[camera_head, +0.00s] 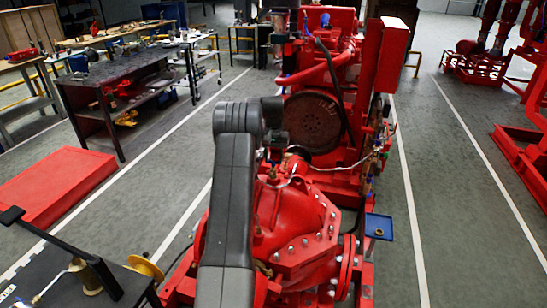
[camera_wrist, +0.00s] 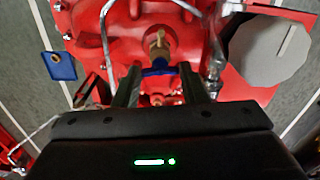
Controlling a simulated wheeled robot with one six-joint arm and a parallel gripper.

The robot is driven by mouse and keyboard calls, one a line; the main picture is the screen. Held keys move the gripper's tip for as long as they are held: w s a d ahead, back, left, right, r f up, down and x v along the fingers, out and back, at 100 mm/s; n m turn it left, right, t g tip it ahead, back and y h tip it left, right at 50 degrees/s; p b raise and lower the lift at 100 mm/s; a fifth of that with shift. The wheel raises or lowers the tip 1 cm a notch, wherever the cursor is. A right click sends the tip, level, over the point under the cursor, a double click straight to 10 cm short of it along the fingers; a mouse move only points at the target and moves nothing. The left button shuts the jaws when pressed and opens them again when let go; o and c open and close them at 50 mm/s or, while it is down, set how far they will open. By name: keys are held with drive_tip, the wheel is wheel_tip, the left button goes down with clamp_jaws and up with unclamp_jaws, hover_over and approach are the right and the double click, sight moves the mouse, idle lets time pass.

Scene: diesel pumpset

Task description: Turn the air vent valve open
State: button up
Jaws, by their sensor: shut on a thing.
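The air vent valve (camera_wrist: 158,48) is a small brass fitting on top of the red pump casing (camera_wrist: 90,20), with a blue handle (camera_wrist: 158,71). In the wrist view my gripper (camera_wrist: 159,74) reaches the handle from below in the picture, one dark finger on each side of it. The jaws are shut on the blue handle. The exact finger contact is hard to see. In the head view the brass valve (camera_head: 272,173) is small on the red casing, beside my dark arm, and my fingers are not clear there.
Thin metal pipes (camera_wrist: 107,45) run close beside the valve. A blue tray (camera_head: 378,226) stands right of the pump. The red engine (camera_head: 315,120) rises behind. A black cart (camera_head: 70,285) is at lower left and a red platform (camera_head: 55,185) lies on the floor. The marked aisles are clear.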

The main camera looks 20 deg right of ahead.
drive_tip(key=n, duration=0.4)
drive_tip(key=shift+r+p, duration=0.1)
drive_tip(key=shift+p, duration=0.2)
drive_tip(key=n, duration=0.8)
drive_tip(key=shift+w+n, duration=0.1)
drive_tip(key=shift+n, duration=2)
drive_tip(key=o, duration=1)
